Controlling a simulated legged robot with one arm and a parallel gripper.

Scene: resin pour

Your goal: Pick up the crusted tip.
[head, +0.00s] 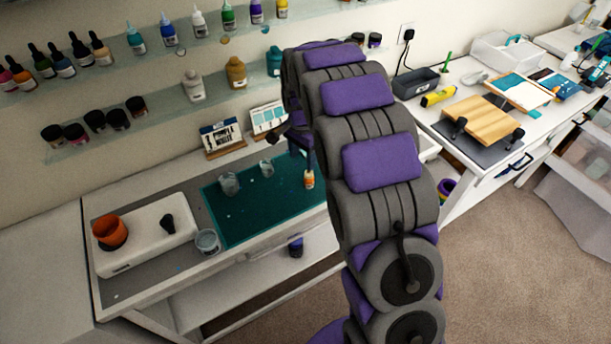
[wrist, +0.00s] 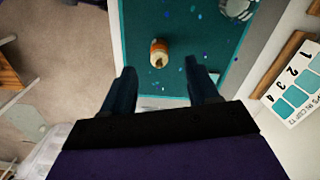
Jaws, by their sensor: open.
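A small orange bottle with a pale label (head: 309,179) stands on the teal mat, just left of my arm in the head view. In the wrist view the bottle (wrist: 159,46) is seen from above, with a small brownish tip (wrist: 161,62) at its near end. The tip is too small to tell how crusted it is. My gripper (wrist: 163,74) is open and empty, its two dark fingers pointing toward the bottle, which lies beyond and between them. The fingers do not appear to touch it. In the head view my arm largely hides the gripper.
The teal mat (head: 232,222) also holds clear cups (head: 229,184) (head: 266,168). Another cup (head: 208,241) stands at its left edge. A numbered card on a wooden stand (wrist: 298,80) is close on the gripper's right. Bottle shelves (head: 150,62) run along the wall above.

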